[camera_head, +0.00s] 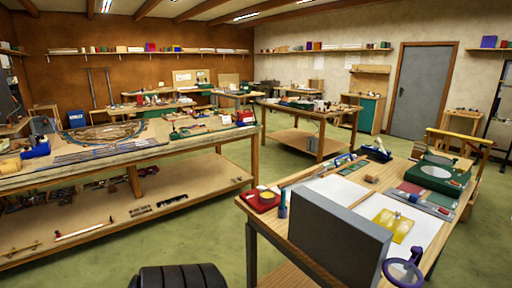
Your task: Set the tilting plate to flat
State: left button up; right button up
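I cannot pick out the tilting plate with certainty. On the right workbench (262,213) a green flat device (440,178) with a round pale disc on top sits toward the back right; whether any plate on it is tilted is too small to tell. A large grey box-like block (335,240) stands at the bench's near side and hides part of the top behind it. Neither of my grippers shows in this view.
The right bench also holds white sheets, a yellow sheet (393,224), a red item (262,199) and a purple ring-shaped tool (404,271) at the near edge. A long cluttered bench (65,182) stands left. Green floor (215,240) is free between the benches.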

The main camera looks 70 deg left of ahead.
aim_at(320, 168)
jog(key=u, duration=2.15)
jog(key=i, duration=1.1)
